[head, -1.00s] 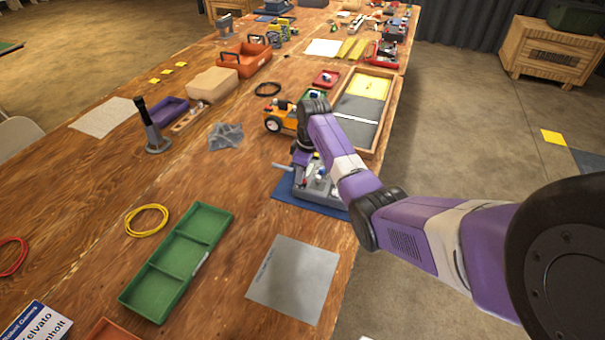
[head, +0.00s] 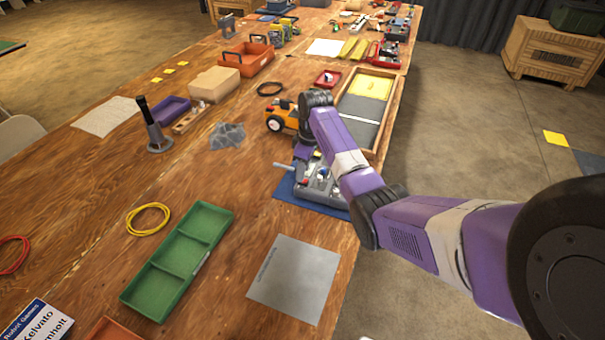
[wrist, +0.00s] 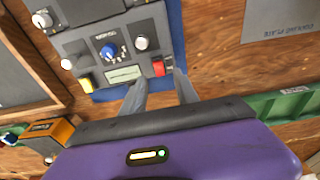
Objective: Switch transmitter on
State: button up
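The transmitter (head: 325,190) is a grey box with knobs and switches, on a blue mat (head: 300,203) at the table's right edge. In the wrist view the transmitter (wrist: 108,50) shows a blue dial (wrist: 108,50), white knobs, a small display (wrist: 124,73), a yellow button (wrist: 86,83) and a red switch (wrist: 158,68). My gripper (wrist: 160,80) is open, its two fingertips apart on either side of the red switch. I cannot tell whether they touch it. In the head view my arm hides part of the transmitter.
An orange wheeled toy vehicle (head: 281,122) stands just behind the transmitter. A wooden tray (head: 396,109) lies beyond, along the right edge. A green divided tray (head: 154,294) and a grey sheet (head: 294,280) lie in front. Bare tabletop lies left of the transmitter.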

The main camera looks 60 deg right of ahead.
aim_at(305, 180)
jog(key=shift+s+r, duration=0.2)
jog(key=shift+r, duration=1.2)
jog(key=shift+s+r, duration=0.2)
jog(key=shift+r, duration=1.15)
